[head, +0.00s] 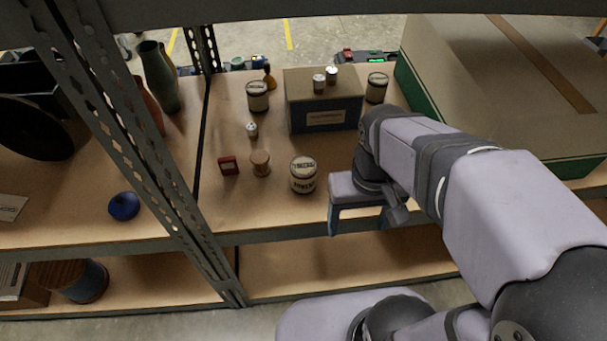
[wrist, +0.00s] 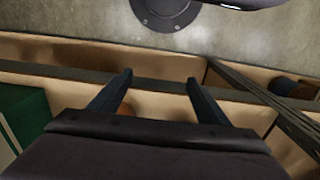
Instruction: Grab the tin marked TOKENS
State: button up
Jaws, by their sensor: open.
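A white tin with dark bands and dark lettering (head: 303,176) stands upright near the front edge of the shelf in the head view. Its lettering looks like TOKENS, but is blurred. Two similar pale tins stand farther back, one left of the box (head: 257,97) and one right of it (head: 376,88); their labels are too small to read. My gripper (head: 364,213) is open, to the right of the front tin and apart from it, near the shelf's front edge. The wrist view shows both fingers spread (wrist: 157,80), with no tin clearly visible between them.
A grey-brown box (head: 325,112) with small tins on top stands behind. A small red box (head: 228,165) and wooden cylinder (head: 260,163) stand left of the front tin. A perforated upright (head: 150,160) is farther left. A large green-sided box (head: 420,95) fills the right.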

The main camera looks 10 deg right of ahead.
jog(key=n, duration=0.1)
jog(key=n+t+h, duration=1.3)
jog(key=n, duration=1.3)
send_near(303, 171)
jog(key=w+d+r, duration=0.2)
jog(key=w+r, duration=0.1)
jog(key=f, duration=0.3)
jog(key=shift+w+f+b, duration=0.25)
jog(key=shift+f+b, duration=0.05)
jog(key=shift+f, duration=0.65)
jog(key=shift+p+x, duration=0.35)
jog(key=shift+x, duration=3.35)
jog(key=shift+s, duration=0.1)
